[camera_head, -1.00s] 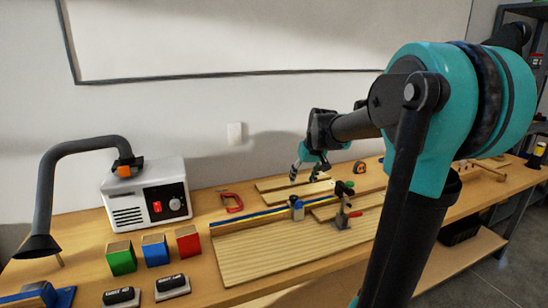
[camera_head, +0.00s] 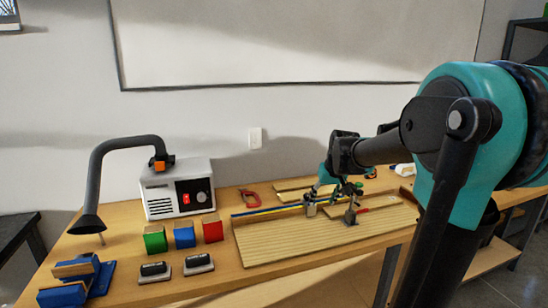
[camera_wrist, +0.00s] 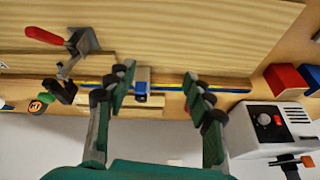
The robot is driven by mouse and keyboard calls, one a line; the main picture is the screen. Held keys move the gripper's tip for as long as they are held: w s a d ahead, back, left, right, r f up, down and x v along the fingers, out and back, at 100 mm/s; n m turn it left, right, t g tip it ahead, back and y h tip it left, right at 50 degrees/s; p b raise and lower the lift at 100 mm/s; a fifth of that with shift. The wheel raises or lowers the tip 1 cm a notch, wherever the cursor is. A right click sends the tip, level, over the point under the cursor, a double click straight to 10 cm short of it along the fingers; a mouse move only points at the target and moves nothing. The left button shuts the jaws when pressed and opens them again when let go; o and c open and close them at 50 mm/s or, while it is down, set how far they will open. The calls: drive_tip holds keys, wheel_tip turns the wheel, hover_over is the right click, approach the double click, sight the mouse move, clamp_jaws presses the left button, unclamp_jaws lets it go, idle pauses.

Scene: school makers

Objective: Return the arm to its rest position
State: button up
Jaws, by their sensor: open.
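My arm reaches from the right of the head view over the workbench (camera_head: 300,268). My gripper (camera_head: 325,190) is over the back part of the bench, near the wooden boards and the jig; its fingers are small and partly hidden there. In the wrist view, my gripper (camera_wrist: 158,95) is open, with its two teal fingers wide apart. Nothing is held between them. A blue clamp block (camera_wrist: 142,82) on the yellow and blue rail shows between the fingers, beyond them.
A white box (camera_head: 178,190) with a bent hose stands at the back left. Green (camera_head: 155,238), blue (camera_head: 184,235) and red (camera_head: 212,229) blocks stand before it. A red toggle clamp (camera_wrist: 75,45) rises from the boards. A red C-clamp (camera_head: 250,198) lies behind the rail.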

drive_tip(key=s+d+f, duration=0.1)
drive_tip(key=s+f, duration=0.7)
drive_tip(key=s, duration=0.4)
drive_tip(key=s+d+f+m+h, duration=0.1)
drive_tip(key=s+f, duration=0.7)
drive_tip(key=s, duration=0.3)
drive_tip(key=shift+s+d+f+m, duration=0.15)
drive_tip(key=shift+s+f+m, duration=0.15)
drive_tip(key=shift+s, duration=0.1)
